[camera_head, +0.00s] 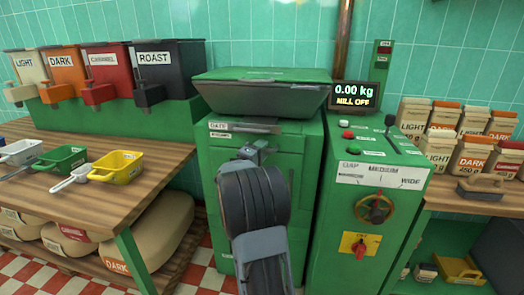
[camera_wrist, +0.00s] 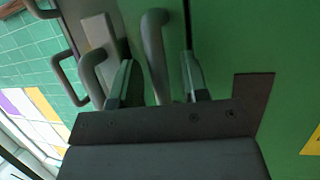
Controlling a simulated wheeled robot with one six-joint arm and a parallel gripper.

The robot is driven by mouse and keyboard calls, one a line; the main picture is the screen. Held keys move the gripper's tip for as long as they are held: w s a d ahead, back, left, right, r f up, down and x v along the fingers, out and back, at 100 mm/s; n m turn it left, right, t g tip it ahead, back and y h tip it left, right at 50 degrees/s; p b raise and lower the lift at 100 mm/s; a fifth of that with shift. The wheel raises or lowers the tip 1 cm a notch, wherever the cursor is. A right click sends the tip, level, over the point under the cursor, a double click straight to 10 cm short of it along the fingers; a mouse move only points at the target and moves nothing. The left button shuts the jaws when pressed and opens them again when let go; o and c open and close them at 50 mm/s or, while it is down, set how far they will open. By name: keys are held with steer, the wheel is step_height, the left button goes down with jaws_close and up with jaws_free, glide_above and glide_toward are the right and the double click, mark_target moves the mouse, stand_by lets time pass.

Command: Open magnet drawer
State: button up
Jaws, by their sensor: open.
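The green mill cabinet (camera_head: 226,175) stands in the middle of the head view. A dark handle bar (camera_head: 250,128) crosses its upper front beside a small white label that I cannot read surely. My gripper (camera_head: 258,150) is at the cabinet's front, just below that bar, and my wrist hides much of the front. In the wrist view my gripper (camera_wrist: 160,85) is open, with one finger on each side of a grey bar handle (camera_wrist: 157,50). I cannot tell whether they touch. A second grey handle (camera_wrist: 90,75) lies left of the fingers. No drawer stands visibly pulled out.
A dark hopper (camera_head: 262,92) tops the cabinet. To the right is a green control box (camera_head: 365,235) with a handwheel (camera_head: 374,209) and a red knob (camera_head: 360,249). A wooden table (camera_head: 60,190) with scoops is at left; a counter with bags at right.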

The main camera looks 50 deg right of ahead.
steer(key=shift+d, duration=0.1)
jaws_close()
stand_by(0.4)
